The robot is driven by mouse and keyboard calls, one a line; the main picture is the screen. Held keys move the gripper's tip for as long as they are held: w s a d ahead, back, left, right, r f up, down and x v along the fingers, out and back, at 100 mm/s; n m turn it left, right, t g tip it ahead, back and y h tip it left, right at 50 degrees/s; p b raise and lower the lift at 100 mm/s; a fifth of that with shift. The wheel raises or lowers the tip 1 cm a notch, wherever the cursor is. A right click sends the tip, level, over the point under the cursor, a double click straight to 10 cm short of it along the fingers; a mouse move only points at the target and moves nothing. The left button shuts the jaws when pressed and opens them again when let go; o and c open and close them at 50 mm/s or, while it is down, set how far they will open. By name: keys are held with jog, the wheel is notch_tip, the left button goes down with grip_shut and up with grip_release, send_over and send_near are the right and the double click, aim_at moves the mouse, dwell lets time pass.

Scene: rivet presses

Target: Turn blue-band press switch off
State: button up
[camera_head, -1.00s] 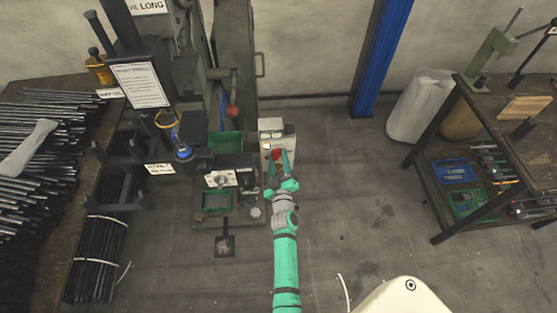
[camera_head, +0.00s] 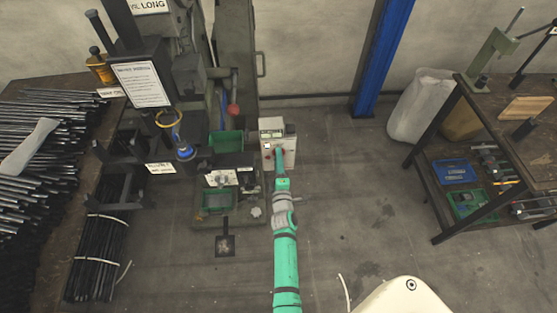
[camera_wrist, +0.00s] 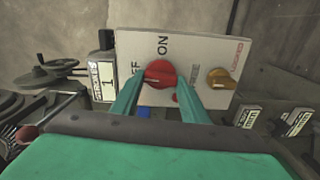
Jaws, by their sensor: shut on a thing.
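A pale control box (camera_head: 278,136) stands on the floor beside the press, in front of my arm. In the wrist view its panel (camera_wrist: 200,42) carries a red rotary switch (camera_wrist: 159,71). ON is printed beyond the switch; an OFF label, partly hidden by a finger, is to its left. My gripper (camera_head: 278,152) is at the box's front. In the wrist view my gripper (camera_wrist: 156,80) has one green finger on each side of the red switch, shut on it. The exact pointing of the knob is hard to tell. A blue patch (camera_wrist: 143,112) shows below the switch, mostly hidden.
A yellow knob (camera_wrist: 221,79) sits right of the red switch on the panel. The press base with a green tray (camera_head: 217,201) is left of my arm. A rack of rods (camera_head: 45,140) is far left, a workbench (camera_head: 510,110) right.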

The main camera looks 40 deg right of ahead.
jog(key=shift+s+n, duration=0.1)
jog(key=shift+n, duration=0.4)
jog(key=o, duration=1.1)
jog(key=shift+c, duration=0.2)
jog(key=v, duration=1)
jog(key=shift+s+a, duration=0.25)
jog(key=shift+s, duration=0.05)
jog(key=shift+f, duration=0.1)
